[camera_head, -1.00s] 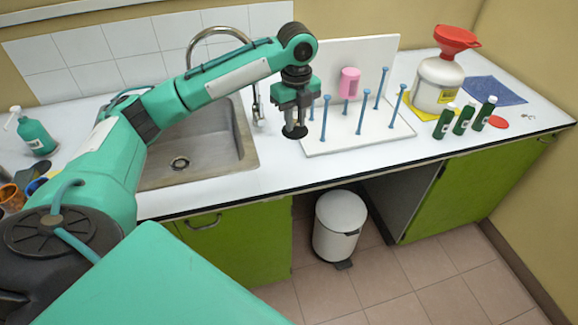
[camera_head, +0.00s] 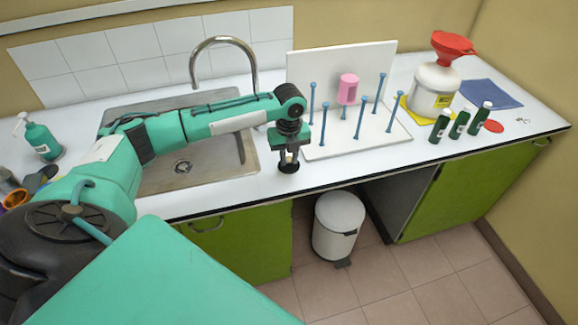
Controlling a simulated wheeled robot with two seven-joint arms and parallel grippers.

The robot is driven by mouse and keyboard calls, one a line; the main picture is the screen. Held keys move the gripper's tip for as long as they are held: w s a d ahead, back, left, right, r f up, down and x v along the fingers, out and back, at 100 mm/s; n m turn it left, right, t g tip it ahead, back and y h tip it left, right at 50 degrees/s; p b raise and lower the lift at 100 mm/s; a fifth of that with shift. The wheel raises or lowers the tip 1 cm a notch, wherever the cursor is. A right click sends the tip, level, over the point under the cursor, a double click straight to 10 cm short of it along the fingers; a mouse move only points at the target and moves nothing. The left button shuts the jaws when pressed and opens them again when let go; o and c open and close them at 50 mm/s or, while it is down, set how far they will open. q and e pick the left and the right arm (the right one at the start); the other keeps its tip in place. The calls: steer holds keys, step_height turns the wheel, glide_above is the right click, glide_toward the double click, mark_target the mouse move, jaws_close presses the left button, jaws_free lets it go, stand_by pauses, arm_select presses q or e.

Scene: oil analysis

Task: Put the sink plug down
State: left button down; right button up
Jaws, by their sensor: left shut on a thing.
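The sink plug (camera_head: 288,168) is a small black disc with a pale stem. My left gripper (camera_head: 290,152) is shut on it, pointing down, between the sink and the drying rack. The plug is at or just above the white counter near its front edge; I cannot tell whether it touches. The metal sink (camera_head: 205,168) lies left of the gripper, partly hidden by my left arm, with its drain showing. My right gripper is not in view.
The white drying rack (camera_head: 318,152) with blue pegs and a pink cup (camera_head: 348,89) stands close right of the gripper. Further right are a white jug (camera_head: 432,90) with a red funnel (camera_head: 452,44) and green bottles (camera_head: 460,124). A bin (camera_head: 338,222) stands below.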

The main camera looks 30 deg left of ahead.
mark_target(289, 164)
arm_select(q)
steer(key=shift+f+p, duration=0.4)
steer(key=shift+f, duration=2.3)
steer(key=shift+f, duration=0.1)
steer(key=c, duration=1.3)
jaws_free()
steer(key=shift+o, duration=0.2)
step_height(289, 164, up, 12)
steer(key=b, duration=0.2)
steer(key=shift+b, duration=0.4)
